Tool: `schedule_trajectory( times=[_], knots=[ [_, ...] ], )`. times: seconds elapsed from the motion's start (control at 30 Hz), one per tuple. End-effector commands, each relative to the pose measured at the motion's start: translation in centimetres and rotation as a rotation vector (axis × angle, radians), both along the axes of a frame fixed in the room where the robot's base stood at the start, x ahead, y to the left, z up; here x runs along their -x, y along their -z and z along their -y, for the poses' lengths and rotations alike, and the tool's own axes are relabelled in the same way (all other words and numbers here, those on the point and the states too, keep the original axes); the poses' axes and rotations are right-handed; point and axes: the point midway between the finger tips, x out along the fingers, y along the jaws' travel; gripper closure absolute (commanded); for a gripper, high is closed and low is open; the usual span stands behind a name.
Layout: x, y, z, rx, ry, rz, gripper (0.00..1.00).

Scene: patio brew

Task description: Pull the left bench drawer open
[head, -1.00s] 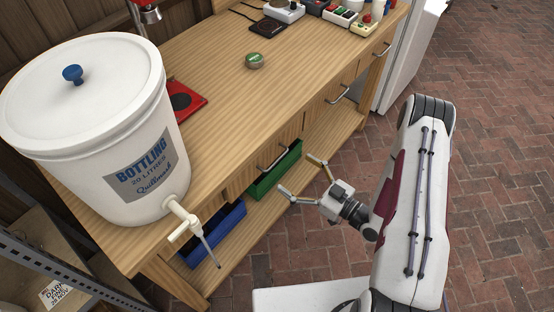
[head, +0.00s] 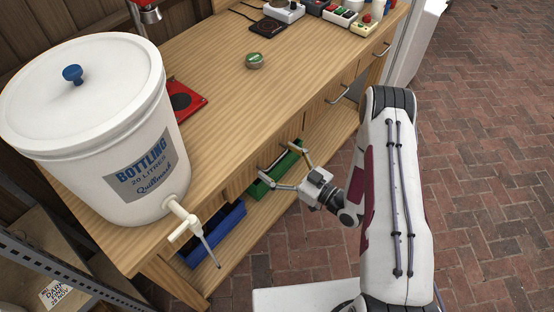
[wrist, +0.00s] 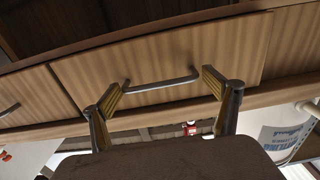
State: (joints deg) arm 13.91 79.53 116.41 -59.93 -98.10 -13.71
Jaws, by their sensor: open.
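The left bench drawer has a plain wooden front (wrist: 190,55) and a dark bar handle (wrist: 160,85) in the wrist view. Its front looks flush with the bench. My gripper (wrist: 164,91) is open, with one finger near each end of the handle. The jaws are empty, and I cannot tell whether the fingertips touch the drawer front. In the head view, my gripper (head: 283,162) is at the bench's front edge, partly in front of the handle.
The workbench (head: 225,105) carries a white bottling bucket (head: 85,115) at left, its tap (head: 185,222) jutting past the edge. Green (head: 262,188) and blue (head: 217,236) bins sit on the shelf below. Another drawer handle (head: 340,95) is farther right. Brick floor (head: 485,150) is clear at right.

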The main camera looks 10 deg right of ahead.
Motion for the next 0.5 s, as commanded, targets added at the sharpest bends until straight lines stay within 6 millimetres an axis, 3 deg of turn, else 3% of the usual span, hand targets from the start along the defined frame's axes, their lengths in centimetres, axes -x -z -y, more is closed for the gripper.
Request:
schedule_trajectory(
  times=[0.4, 0.5],
  knots=[
    [-0.29, -0.02, -0.29, 0.0, 0.0, 0.001, 0.12],
    [-0.28, -0.02, -0.3, 0.001, 0.0, 0.001, 0.36]
  ],
)
